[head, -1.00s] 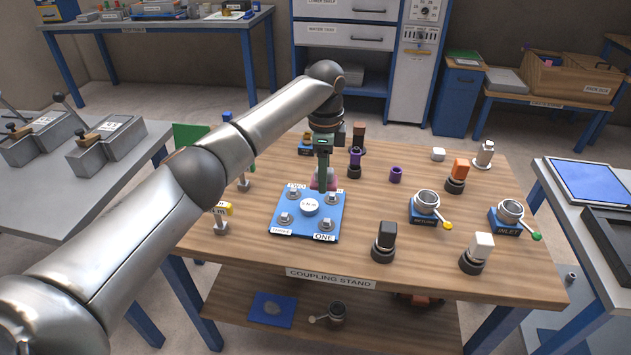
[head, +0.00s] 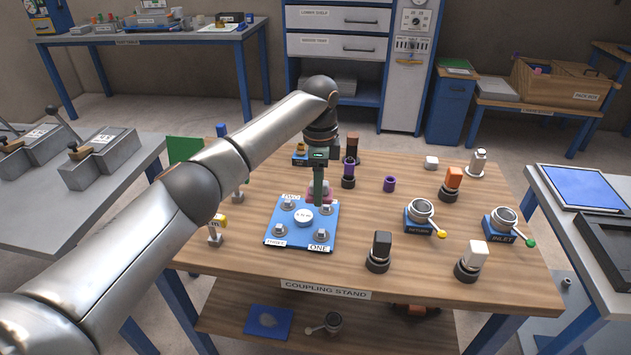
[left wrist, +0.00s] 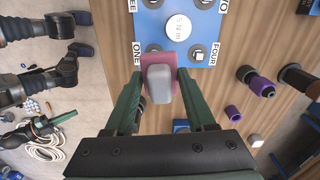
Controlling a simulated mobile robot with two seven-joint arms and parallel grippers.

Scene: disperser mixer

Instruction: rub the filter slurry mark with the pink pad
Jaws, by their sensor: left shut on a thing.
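My left gripper (head: 318,198) is shut on the pink pad, which has a grey block on it. The pad (left wrist: 157,73) sits between the green fingers in the left wrist view. In the head view the gripper points down at the far edge of the blue plate on the wooden table; whether the pad touches anything is unclear. A blue sheet (head: 268,321) with a grey smudge lies on the lower shelf. I cannot tell if that smudge is the filter slurry mark. My right gripper is not in view.
The blue plate (head: 272,238) carries several metal knobs and a round dial. Several coloured-top posts, a purple ring (head: 389,184) and two blue-based cups with levers (head: 421,214) stand to the right. The table's front middle is mostly clear.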

